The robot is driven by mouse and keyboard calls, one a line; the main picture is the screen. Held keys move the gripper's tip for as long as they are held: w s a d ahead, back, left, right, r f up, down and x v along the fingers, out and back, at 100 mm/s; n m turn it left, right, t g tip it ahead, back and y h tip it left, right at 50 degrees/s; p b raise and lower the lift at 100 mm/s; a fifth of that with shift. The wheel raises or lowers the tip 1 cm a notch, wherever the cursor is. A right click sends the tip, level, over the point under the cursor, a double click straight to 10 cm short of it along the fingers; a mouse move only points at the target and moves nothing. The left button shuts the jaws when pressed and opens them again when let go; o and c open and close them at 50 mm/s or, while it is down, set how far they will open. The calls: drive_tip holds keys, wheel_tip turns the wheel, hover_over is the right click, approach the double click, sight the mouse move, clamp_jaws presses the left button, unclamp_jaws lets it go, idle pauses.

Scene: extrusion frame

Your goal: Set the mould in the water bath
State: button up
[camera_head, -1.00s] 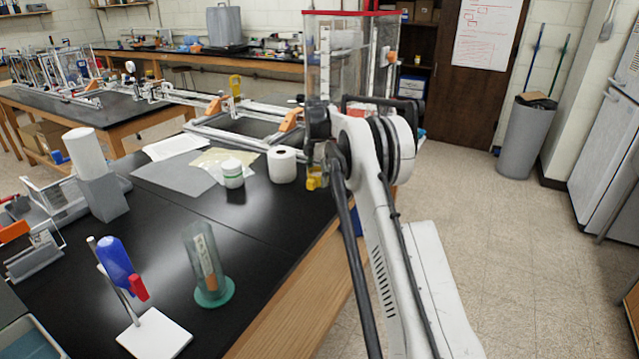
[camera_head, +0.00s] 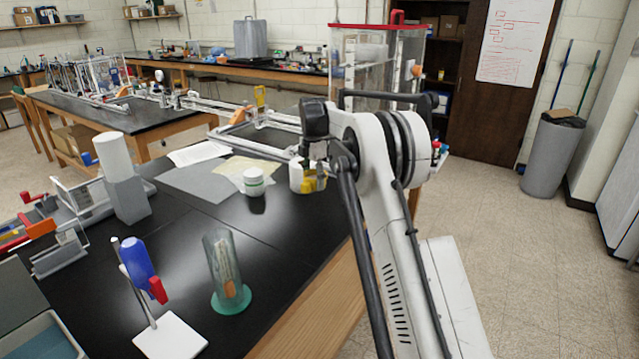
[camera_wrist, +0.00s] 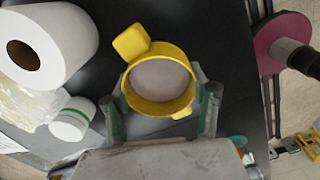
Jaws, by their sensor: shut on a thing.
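The yellow mould (camera_wrist: 160,106) is a round ring with a square tab, and a pale grey surface fills it. My gripper (camera_wrist: 163,98) is shut on it, one finger on each side. In the head view the mould (camera_head: 314,181) shows as a small yellow piece below my wrist, over the right part of the black bench and in front of the paper roll. A grey tub with blue liquid, which looks like the water bath (camera_head: 22,324), is at the bottom left corner and partly cut off. It is well away from my gripper.
The paper roll (camera_wrist: 45,45) and a white jar with a green band (camera_head: 254,182) stand near my gripper. A clear green-based cylinder (camera_head: 226,270), a stand with a blue bottle (camera_head: 137,262) and a grey block with a white cylinder (camera_head: 121,180) stand towards the bath.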

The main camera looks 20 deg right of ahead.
drive_tip(key=shift+a+r, duration=0.4)
drive_tip(key=shift+a, duration=0.3)
